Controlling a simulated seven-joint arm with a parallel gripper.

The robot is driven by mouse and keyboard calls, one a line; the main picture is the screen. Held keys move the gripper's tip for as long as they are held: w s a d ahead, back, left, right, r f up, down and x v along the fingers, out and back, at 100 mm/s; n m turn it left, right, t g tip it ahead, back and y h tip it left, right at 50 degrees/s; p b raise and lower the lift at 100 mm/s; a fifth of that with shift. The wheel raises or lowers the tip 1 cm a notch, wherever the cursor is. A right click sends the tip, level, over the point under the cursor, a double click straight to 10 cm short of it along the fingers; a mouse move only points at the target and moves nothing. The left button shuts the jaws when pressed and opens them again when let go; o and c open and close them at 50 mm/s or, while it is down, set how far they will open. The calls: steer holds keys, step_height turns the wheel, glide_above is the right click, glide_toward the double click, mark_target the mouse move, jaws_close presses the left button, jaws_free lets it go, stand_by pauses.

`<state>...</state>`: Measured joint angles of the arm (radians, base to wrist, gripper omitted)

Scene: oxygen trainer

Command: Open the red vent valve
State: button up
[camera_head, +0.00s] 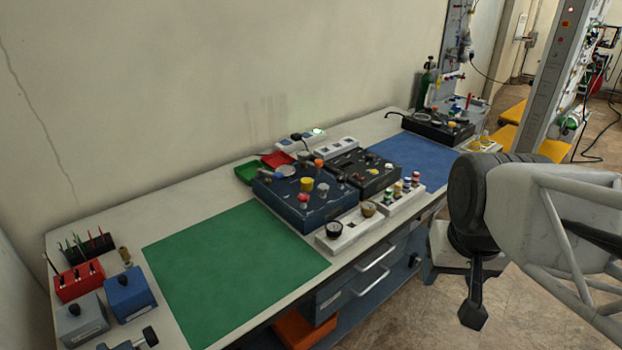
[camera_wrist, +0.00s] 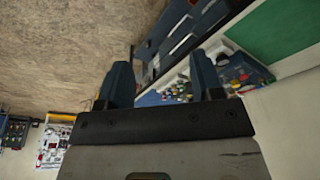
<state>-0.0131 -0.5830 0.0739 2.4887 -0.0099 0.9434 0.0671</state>
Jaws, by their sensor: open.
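I cannot tell for sure which part is the red vent valve. Small red-topped parts show in the head view: a red knob (camera_head: 303,201) on the dark blue panel (camera_head: 318,216) at the bench's middle, and an upright red handle (camera_head: 468,101) near the bench's far end. My gripper (camera_wrist: 160,62) shows two dark blue fingers standing apart in the wrist view, with nothing between them. In the head view my arm is at the right, off the bench's front edge and apart from the panels. The wrist view shows the bench tilted, its small controls too small to tell.
A green mat (camera_head: 230,270) lies clear on the bench. A blue mat (camera_head: 412,158) lies further back. Red (camera_head: 80,282) and blue (camera_head: 130,294) blocks stand at the near left. A green cylinder (camera_head: 427,85) stands at the far end. Open floor lies in front of the bench.

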steer(key=w+a+r+m, duration=0.1)
steer(key=w+a, duration=0.1)
steer(key=w, duration=0.4)
steer(key=w+a+r, duration=0.1)
steer(key=w+a, duration=0.2)
steer(key=w, duration=0.4)
steer(key=m+g, duration=0.3)
steer(key=m, duration=0.1)
glide_above(303, 196)
step_height(303, 196, down, 12)
steer(key=shift+r, duration=0.1)
steer(key=shift+f, duration=3.9)
